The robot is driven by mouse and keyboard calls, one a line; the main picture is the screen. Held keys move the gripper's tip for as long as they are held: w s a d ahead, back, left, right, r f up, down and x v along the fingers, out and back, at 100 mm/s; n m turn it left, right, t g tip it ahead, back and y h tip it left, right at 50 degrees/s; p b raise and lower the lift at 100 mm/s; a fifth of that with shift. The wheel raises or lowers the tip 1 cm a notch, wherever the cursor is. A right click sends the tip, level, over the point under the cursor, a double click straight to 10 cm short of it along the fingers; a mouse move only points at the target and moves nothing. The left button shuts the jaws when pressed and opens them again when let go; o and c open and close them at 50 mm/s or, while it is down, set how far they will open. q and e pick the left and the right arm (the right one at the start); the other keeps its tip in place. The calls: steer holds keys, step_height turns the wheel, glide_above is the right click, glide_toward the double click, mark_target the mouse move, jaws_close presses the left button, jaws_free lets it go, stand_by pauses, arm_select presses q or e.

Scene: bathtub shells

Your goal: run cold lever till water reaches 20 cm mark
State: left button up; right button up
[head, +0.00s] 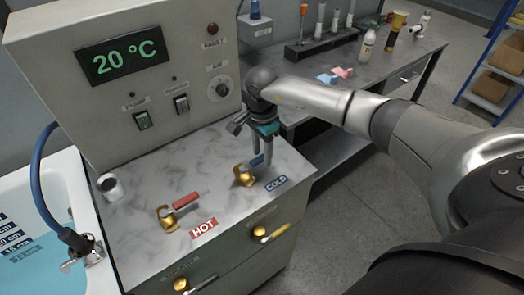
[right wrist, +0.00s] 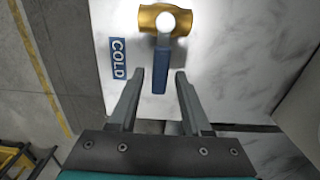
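The cold lever (head: 244,175) is a brass valve with a blue handle on the marble counter, beside the COLD label (head: 276,184). My right gripper (head: 262,158) points down over the blue handle. In the right wrist view the cold lever (right wrist: 161,62) has its handle end between my open fingers (right wrist: 160,73), with a gap on each side. The tub (head: 75,180) at the left holds light blue water (head: 40,272). Its depth scale (head: 14,238) shows several cm labels, the lower ones in the water; the exact level is hard to read. My left gripper is not in view.
The hot lever (head: 184,202), with a red handle, sits left of the cold one. A panel (head: 125,62) with a 20 °C display stands behind. A blue hose (head: 38,175) runs to the tub fitting (head: 78,243). A side bench (head: 375,70) carries tubes and bottles.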

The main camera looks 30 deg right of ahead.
jaws_close()
stand_by(1.2)
